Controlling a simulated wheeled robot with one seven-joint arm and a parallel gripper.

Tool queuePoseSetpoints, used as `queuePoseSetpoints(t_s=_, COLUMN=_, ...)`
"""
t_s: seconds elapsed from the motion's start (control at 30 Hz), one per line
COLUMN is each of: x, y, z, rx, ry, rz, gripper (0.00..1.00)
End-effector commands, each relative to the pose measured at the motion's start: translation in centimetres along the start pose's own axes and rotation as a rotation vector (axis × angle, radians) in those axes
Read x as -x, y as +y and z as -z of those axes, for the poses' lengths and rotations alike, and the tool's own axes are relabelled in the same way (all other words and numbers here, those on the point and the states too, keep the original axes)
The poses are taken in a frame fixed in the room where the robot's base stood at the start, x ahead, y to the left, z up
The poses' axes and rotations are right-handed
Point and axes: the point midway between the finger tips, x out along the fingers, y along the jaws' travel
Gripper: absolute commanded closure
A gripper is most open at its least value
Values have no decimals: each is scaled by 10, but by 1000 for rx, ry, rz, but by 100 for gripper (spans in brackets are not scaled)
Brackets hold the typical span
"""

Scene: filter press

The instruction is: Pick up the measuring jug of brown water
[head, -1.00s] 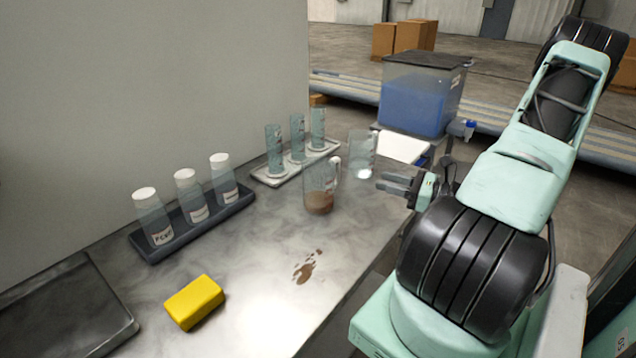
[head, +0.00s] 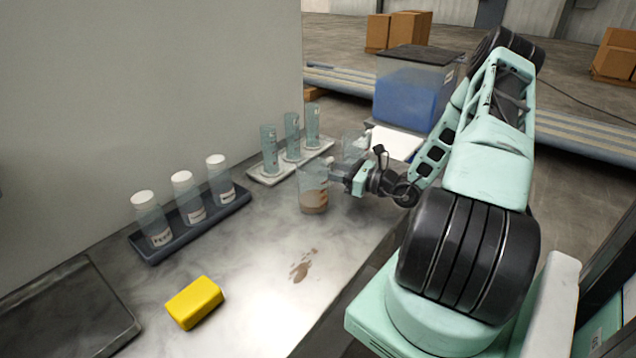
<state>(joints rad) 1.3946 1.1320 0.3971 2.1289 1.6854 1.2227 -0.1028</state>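The measuring jug (head: 312,190) is clear, with brown water in its bottom, and stands upright on the grey bench. My gripper (head: 338,174) is at the jug's right side, at the height of its upper wall where the handle is. The fingertips overlap the handle area in the head view. They are too small and partly hidden to tell whether they are closed on the handle or only around it.
A second clear beaker (head: 354,145) stands just behind my gripper. A pale rack (head: 262,178) with clear cylinders is behind the jug. A dark tray (head: 150,251) holds white-capped bottles. A yellow sponge (head: 194,302) and brown stain (head: 301,268) lie in front. A blue-filled tank (head: 410,100) stands beyond.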

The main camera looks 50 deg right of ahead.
Motion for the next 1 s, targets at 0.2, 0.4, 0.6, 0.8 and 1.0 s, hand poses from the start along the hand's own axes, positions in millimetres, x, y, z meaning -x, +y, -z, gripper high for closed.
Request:
queuePoseSetpoints(t_s=0.2, x=-4, y=0, z=0, rx=0, ry=0, rz=1, gripper=63)
queuePoseSetpoints(t_s=0.4, x=-3, y=0, z=0, rx=0, ry=0, rz=1, gripper=100)
queuePoseSetpoints(t_s=0.6, x=-3, y=0, z=0, rx=0, ry=-1, rz=0, gripper=100)
queuePoseSetpoints(t_s=0.8, x=-3, y=0, z=-1, rx=0, ry=-1, rz=0, gripper=100)
queuePoseSetpoints(t_s=1.0, x=-3, y=-1, z=-8, rx=2, ry=-1, rz=0, gripper=100)
